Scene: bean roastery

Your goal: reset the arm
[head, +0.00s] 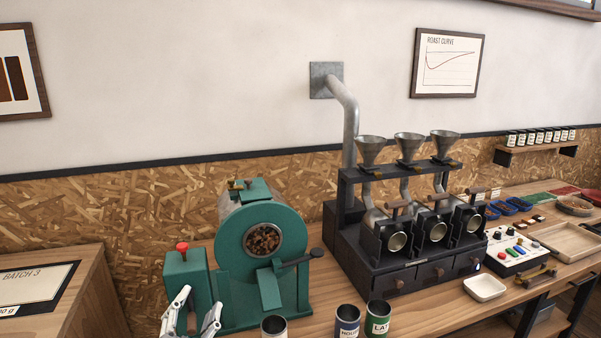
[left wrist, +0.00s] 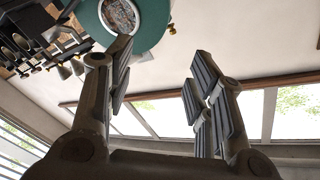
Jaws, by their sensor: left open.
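My left gripper (head: 191,312) is at the bottom left of the head view, in front of the green roaster's red-topped box. Its fingers point up and stand apart, with nothing between them. In the left wrist view the same gripper (left wrist: 163,85) shows open and empty, with the green roaster (left wrist: 148,22) beyond the fingertips. In the head view the green roaster (head: 232,225) stands on the wooden counter, with brown beans behind its round window. My right gripper is in neither view.
A black machine with three funnels (head: 410,230) stands right of the roaster. A white dish (head: 485,288) and a control box (head: 514,251) lie further right.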

